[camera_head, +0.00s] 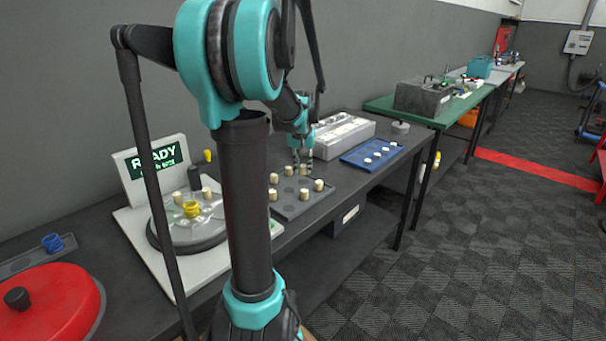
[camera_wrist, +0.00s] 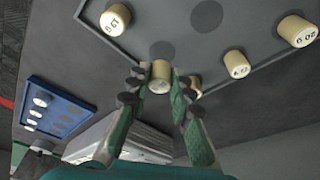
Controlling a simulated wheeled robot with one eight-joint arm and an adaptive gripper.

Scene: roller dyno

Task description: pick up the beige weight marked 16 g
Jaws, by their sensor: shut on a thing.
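My gripper (camera_wrist: 160,84) is shut on a beige weight (camera_wrist: 160,76), with one green-backed finger on each side of it in the wrist view. No mark is readable on the held weight, and whether it still touches the tray is unclear. In the head view my gripper (camera_head: 303,158) is over the far part of the dark weight tray (camera_head: 292,212). Other beige weights stand around it: one with a mark like 10 or 16 (camera_wrist: 115,20), one like 20 g (camera_wrist: 297,31), a smaller one (camera_wrist: 235,64) and one partly hidden behind the right finger (camera_wrist: 193,84).
A balance with a round plate (camera_head: 190,243) and a READY screen (camera_head: 162,158) stands left of the tray. A blue tray (camera_head: 371,153) and a long grey box (camera_head: 343,136) lie beyond it. A red round lid (camera_head: 55,300) is at the near left.

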